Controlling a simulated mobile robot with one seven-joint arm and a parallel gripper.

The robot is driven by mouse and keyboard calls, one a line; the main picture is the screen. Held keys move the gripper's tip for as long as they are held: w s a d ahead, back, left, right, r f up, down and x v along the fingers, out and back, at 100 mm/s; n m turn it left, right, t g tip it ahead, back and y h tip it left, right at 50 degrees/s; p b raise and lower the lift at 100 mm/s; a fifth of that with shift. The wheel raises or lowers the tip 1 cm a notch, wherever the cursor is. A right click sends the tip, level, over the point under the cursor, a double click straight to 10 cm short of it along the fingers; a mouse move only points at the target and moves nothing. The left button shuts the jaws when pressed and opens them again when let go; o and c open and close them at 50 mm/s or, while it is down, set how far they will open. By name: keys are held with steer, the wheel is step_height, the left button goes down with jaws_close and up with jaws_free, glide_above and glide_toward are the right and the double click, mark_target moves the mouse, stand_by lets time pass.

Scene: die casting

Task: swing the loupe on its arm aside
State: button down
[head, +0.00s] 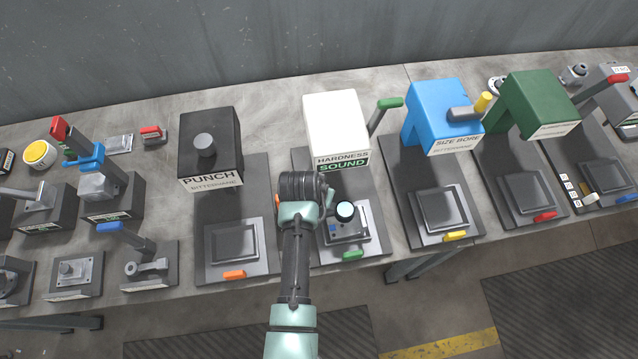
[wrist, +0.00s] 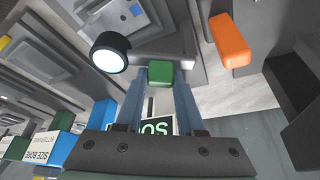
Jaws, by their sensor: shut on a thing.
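The loupe, a round pale lens in a black ring, shows in the wrist view (wrist: 108,53) and in the head view (head: 345,211). Its short grey arm (wrist: 176,61) runs right from the lens and carries a green grip block (wrist: 159,72). My gripper (wrist: 160,78) is shut on this green block, one blue-grey finger on each side. In the head view the loupe appears at the back edge of the grey fixture (head: 343,232) in front of the white hardness tester (head: 336,125). My wrist hides the fingers and the loupe arm there.
The black punch machine (head: 210,145) with an orange tab (head: 234,274) stands left. The blue size bore machine (head: 443,112) stands right, with a yellow tab (head: 455,236). A green tab (head: 353,254) sits at the fixture's front. A green-topped lever (head: 389,103) rises beside the tester.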

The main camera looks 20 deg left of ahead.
steer(key=shift+s, duration=0.1)
stand_by(0.3)
steer(key=shift+s+a+m+g+h+b, duration=0.35)
steer(key=shift+s+m+h+b, duration=0.3)
steer(key=shift+m, duration=1.35)
steer(key=shift+s+a+m+g+h+b, duration=0.3)
steer(key=shift+s+m+h+b, duration=0.35)
steer(key=shift+m, duration=1.35)
steer(key=shift+s+a+m+g+h+b, duration=0.35)
steer(key=shift+m+h+b, duration=0.35)
steer(key=shift+m, duration=1.3)
steer(key=shift+s+d, duration=0.1)
steer(key=c, duration=0.5)
jaws_free()
steer(key=shift+r, duration=0.1)
